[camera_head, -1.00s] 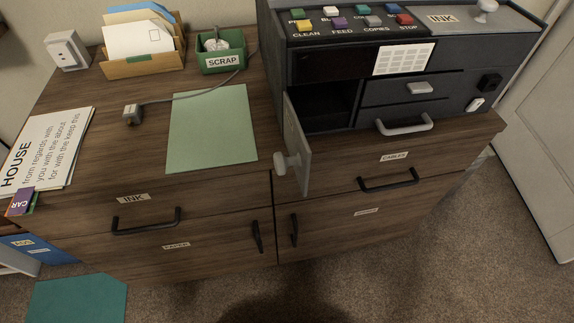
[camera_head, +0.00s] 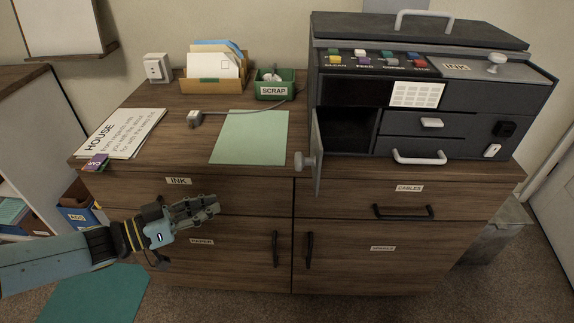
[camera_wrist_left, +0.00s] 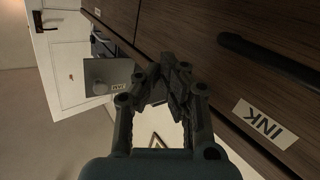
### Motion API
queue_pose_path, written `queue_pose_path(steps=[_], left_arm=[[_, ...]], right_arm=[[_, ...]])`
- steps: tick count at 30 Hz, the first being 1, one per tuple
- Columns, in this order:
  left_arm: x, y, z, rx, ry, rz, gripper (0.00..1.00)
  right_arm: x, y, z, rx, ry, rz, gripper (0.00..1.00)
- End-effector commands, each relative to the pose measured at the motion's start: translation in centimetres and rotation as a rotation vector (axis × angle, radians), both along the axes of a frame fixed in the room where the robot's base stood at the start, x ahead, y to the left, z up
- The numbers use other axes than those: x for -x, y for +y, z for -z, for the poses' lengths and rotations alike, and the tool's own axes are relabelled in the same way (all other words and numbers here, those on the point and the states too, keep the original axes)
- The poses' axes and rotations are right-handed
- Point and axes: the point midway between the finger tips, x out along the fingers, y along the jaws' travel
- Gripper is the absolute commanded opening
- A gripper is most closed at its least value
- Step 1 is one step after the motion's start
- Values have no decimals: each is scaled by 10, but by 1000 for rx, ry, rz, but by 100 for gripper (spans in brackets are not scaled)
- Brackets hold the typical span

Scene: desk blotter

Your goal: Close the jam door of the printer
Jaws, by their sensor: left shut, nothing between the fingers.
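The dark printer (camera_head: 440,95) stands on the right of the wooden cabinet. Its grey jam door (camera_head: 317,152) hangs open at the left of the front, swung out toward me, with a round light knob (camera_head: 306,161) on its outer side. Behind it the dark jam opening (camera_head: 350,127) is exposed. My left gripper (camera_head: 214,203) is shut and empty in front of the INK drawer, to the left of and lower than the door, not touching it. In the left wrist view its fingers (camera_wrist_left: 172,72) are together beside the drawer front. My right gripper is not in view.
A green sheet (camera_head: 250,137), a plug with a cable (camera_head: 196,118), a SCRAP box (camera_head: 274,85) and an envelope holder (camera_head: 213,72) lie left of the printer. Drawer handles (camera_head: 403,212) stick out from the cabinet front. The space before the cabinet is clear.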

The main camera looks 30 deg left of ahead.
Motion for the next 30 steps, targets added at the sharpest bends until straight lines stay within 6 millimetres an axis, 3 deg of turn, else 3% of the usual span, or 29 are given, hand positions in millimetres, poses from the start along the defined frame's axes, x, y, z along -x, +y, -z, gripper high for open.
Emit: queue_pose_path(steps=[3, 12, 15, 22, 30], left_arm=[[-9, -4, -39, 13, -90, 138, 0], [-12, -4, -111, -65, -205, 471, 0], [-9, -8, -126, -80, -220, 555, 0], [-18, -25, -133, -82, -229, 587, 0], [-51, -72, -132, -81, -232, 585, 0]], right_arm=[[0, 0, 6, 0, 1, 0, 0], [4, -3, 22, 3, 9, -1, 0], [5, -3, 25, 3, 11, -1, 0], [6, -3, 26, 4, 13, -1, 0], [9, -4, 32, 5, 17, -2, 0]])
